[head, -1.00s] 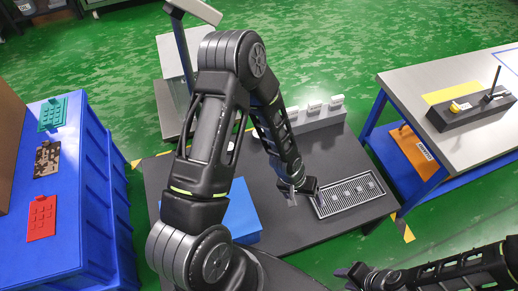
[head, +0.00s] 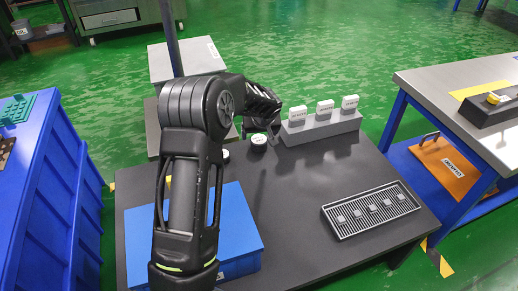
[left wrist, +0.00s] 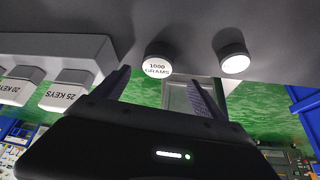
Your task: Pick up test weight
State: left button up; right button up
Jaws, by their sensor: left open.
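The test weight (head: 258,145) is a short dark cylinder with a white top, standing upright on the dark table in the head view. In the left wrist view its label (left wrist: 158,68) reads 1000 GRAMS. My right gripper is not in view.
A second white-topped round piece (left wrist: 235,62) stands beside the weight. A grey rack (head: 325,128) with white KEYS blocks stands right of the gripper. A slotted tray (head: 335,222) with several small pieces lies front right. A blue box (head: 235,215) sits under my left arm.

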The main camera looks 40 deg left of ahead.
aim_at(259, 140)
pick_arm(q)
jog(key=shift+b+x, duration=0.35)
jog(key=shift+x, duration=0.55)
jog(key=shift+w+f, duration=0.15)
jog(key=shift+f, duration=0.2)
jog(key=shift+a+f, duration=0.1)
jog(key=b+x, duration=0.2)
jog(key=x, duration=0.2)
jog(key=shift+w+f, duration=0.35)
jog(key=shift+f, duration=0.15)
jog(key=shift+c, duration=0.2)
grip_shut()
